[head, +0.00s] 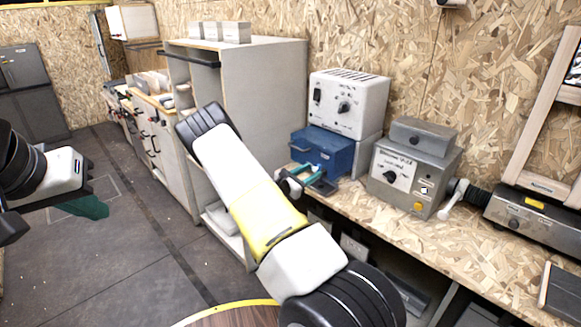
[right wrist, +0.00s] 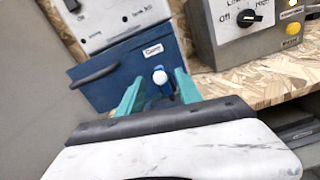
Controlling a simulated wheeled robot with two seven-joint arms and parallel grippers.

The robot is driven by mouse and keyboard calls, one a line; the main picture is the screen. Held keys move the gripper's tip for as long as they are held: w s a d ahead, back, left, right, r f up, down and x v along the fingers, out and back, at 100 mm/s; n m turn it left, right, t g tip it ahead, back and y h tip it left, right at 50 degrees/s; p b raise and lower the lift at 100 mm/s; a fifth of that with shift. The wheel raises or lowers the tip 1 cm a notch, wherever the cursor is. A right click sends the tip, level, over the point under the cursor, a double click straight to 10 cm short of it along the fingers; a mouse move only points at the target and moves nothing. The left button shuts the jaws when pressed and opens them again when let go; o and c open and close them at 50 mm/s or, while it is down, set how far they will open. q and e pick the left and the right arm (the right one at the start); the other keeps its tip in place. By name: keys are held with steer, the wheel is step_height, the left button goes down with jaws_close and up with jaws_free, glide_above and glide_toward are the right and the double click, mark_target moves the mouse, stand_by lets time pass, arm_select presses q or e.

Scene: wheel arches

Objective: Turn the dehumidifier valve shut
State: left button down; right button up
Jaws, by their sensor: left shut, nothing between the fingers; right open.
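A pale dehumidifier-like unit (head: 348,104) with a dark knob stands above a blue box (head: 322,150) on the bench. In the right wrist view, a small blue valve (right wrist: 161,82) with a pale rounded end shows in front of the blue box (right wrist: 135,69). My right gripper (head: 314,178) is open in front of the blue box. Its teal fingers (right wrist: 158,92) stand on either side of the valve; I cannot tell whether they touch it. In the head view the gripper and arm hide the valve. My left gripper (head: 95,207) is shut and empty over the floor.
A grey control box (head: 403,178) stands right of the blue box, with a black hose and pale lever (head: 452,198) beside it. A tall grey cabinet (head: 262,95) is at left. The bench front (head: 385,225) is mostly clear.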

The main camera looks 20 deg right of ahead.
jaws_close()
steer(key=shift+w+a+f+n, duration=0.2)
steer(key=shift+w+f+n, duration=0.35)
steer(key=shift+n, duration=2.4)
steer(key=shift+w+a+f+n, duration=0.25)
steer(key=shift+w+f+n, duration=0.3)
steer(key=shift+n, duration=2.45)
steer(key=shift+w+a+f+n, duration=0.2)
steer(key=shift+w+f+n, duration=0.3)
steer(key=shift+n, duration=2.45)
steer(key=shift+f, duration=0.1)
jaws_free()
